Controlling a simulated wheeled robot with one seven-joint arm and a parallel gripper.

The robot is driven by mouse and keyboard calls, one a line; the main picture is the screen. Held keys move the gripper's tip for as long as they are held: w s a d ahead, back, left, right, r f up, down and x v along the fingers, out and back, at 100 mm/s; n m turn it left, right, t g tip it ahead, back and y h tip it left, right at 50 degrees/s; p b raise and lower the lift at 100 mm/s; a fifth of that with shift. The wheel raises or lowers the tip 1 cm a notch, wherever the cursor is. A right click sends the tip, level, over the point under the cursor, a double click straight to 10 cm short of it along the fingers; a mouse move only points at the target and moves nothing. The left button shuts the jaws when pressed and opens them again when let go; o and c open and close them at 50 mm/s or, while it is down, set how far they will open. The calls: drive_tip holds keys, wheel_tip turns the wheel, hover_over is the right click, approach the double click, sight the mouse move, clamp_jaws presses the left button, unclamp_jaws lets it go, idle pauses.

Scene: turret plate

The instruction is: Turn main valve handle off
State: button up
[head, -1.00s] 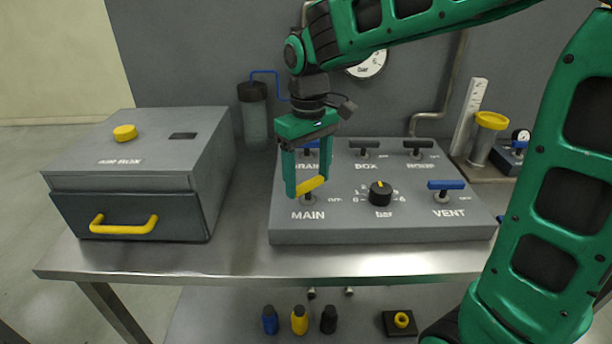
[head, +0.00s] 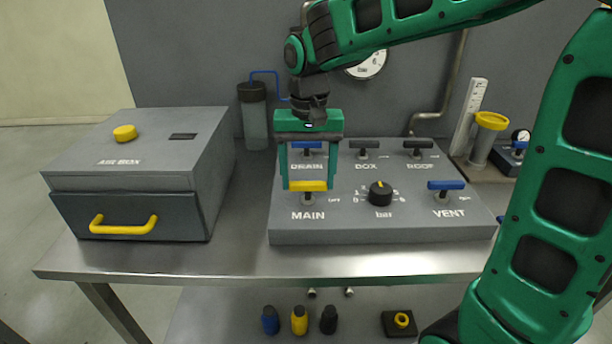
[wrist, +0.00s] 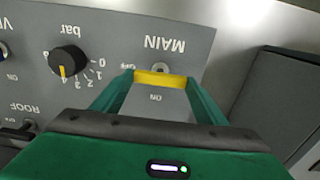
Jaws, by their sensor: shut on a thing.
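The main valve handle (head: 308,186) is a yellow bar above the word MAIN at the front left of the grey valve panel (head: 370,236). In the head view it lies level, left to right, in line with the OFF mark to its right. My gripper (head: 308,184) is shut on the handle, with one green finger at each end of the bar. The wrist view also shows the yellow handle (wrist: 160,79) held between the two fingertips. The handle's stem is partly visible below the bar in the head view.
A black pressure knob (head: 380,194) and the blue VENT handle (head: 446,185) are to the right on the panel. Blue DRAIN and dark BOX and ROOF handles stand behind. A grey air box (head: 140,160) stands left. The table's front edge (head: 300,265) is clear.

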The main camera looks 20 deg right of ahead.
sight(307, 182)
drive_tip(key=shift+w+r, duration=0.15)
idle(0.3)
drive_tip(key=o, duration=1.1)
drive_tip(key=shift+c, duration=0.2)
wheel_tip(307, 182, up, 11)
drive_tip(key=shift+f, duration=0.2)
